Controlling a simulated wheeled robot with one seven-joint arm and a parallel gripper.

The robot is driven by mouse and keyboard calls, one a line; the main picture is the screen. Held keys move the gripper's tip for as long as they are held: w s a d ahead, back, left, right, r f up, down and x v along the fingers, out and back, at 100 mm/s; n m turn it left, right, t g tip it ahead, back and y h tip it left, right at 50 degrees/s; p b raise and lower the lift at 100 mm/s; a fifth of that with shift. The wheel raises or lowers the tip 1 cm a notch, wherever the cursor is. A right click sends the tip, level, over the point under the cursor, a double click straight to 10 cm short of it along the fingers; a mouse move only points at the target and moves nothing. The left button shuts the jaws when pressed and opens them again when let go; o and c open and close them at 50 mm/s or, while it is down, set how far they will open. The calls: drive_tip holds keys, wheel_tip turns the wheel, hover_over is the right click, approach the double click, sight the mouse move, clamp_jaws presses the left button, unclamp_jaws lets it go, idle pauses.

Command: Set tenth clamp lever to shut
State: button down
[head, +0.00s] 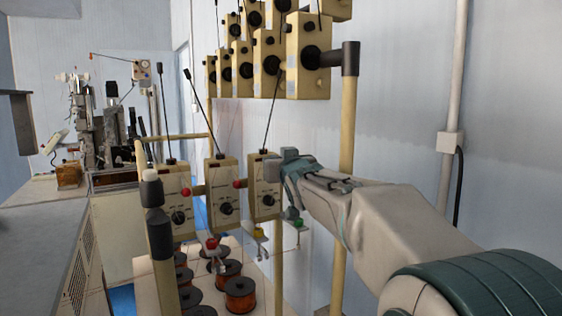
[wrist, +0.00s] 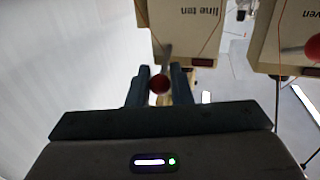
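The box marked "line ten" (wrist: 190,22) shows upside down in the wrist view. A thin lever runs from it to a round red knob (wrist: 159,84), the tenth clamp lever's end. My gripper (wrist: 160,80) has its two dark fingers close together, one on each side of the knob, with no clear gap. In the head view my gripper (head: 284,163) is at the right side of the nearest lower cream box (head: 264,191). It hides that box's knob there, so the lever's angle is hard to tell.
A neighbouring box (wrist: 288,35) with its own red knob (wrist: 313,47) is at the right in the wrist view. Upper boxes (head: 307,57) and a post (head: 348,125) stand close to my arm. Copper spools (head: 240,294) stand below.

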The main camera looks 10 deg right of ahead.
drive_tip(key=shift+f+b, duration=0.2)
drive_tip(key=shift+b, duration=0.55)
drive_tip(key=f+t+b, duration=0.1)
drive_tip(key=b, duration=0.4)
drive_tip(key=shift+s+b, duration=0.1)
drive_tip(key=shift+b, duration=0.2)
wheel_tip(320, 180, down, 3)
drive_tip(key=m+t+h+b, duration=0.1)
drive_tip(key=t+b, duration=0.3)
drive_tip(key=b, duration=0.7)
drive_tip(key=m+t+h+b, duration=0.2)
drive_tip(key=m+t+b, duration=0.1)
drive_tip(key=b, duration=0.8)
drive_tip(key=shift+m+t, duration=0.4)
drive_tip(key=shift+t, duration=0.1)
drive_tip(key=shift+b, duration=0.45)
drive_tip(key=c, duration=1.3)
unclamp_jaws()
drive_tip(key=shift+c, duration=0.2)
